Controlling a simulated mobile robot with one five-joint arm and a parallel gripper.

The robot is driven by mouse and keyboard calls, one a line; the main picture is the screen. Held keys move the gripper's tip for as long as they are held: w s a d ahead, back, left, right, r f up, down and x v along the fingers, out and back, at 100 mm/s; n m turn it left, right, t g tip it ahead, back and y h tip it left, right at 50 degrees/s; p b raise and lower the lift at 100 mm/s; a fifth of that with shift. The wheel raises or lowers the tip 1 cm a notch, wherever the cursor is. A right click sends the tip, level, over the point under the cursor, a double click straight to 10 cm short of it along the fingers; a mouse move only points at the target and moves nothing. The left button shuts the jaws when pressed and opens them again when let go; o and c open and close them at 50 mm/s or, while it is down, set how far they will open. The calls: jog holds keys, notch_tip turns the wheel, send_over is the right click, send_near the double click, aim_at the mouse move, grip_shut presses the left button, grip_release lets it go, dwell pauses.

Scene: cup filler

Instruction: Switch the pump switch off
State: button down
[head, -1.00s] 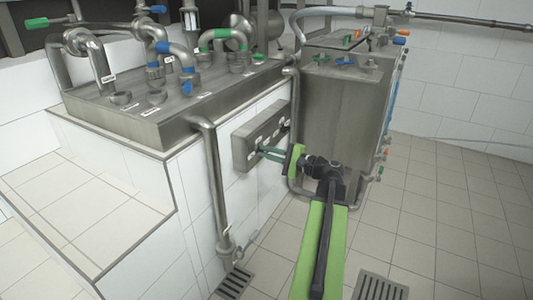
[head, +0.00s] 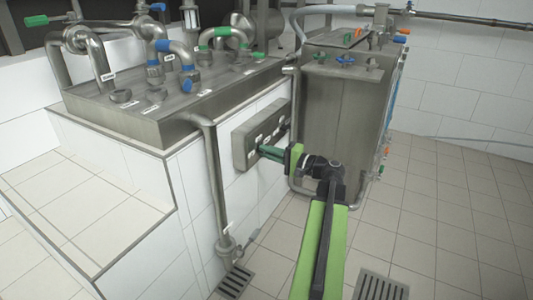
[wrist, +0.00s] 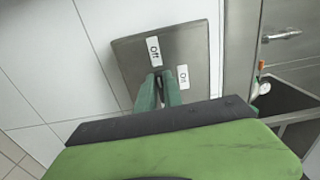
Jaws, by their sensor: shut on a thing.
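The grey switch box (head: 241,153) is fixed to the white tiled wall of the plinth. In the wrist view the switch plate (wrist: 128,56) carries an "Off" label (wrist: 153,51) and an "On" label (wrist: 183,77). My gripper (head: 262,149) reaches the front of the box in the head view. In the wrist view its green fingers (wrist: 160,78) are shut on the small pump switch (wrist: 159,92) beside the labels. The fingers hide most of the switch, so I cannot tell which way it is set.
A steel tank (head: 342,125) stands right behind my gripper. A vertical drain pipe (head: 216,185) runs down the wall to the left. Pipes and valves (head: 165,65) top the plinth. The tiled floor (head: 430,225) is clear to the right.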

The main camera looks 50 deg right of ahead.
jog(key=shift+f, duration=0.1)
jog(key=c, duration=1.5)
grip_release()
jog(key=shift+s, duration=0.1)
jog(key=v, duration=1.7)
jog(key=shift+s, duration=0.15)
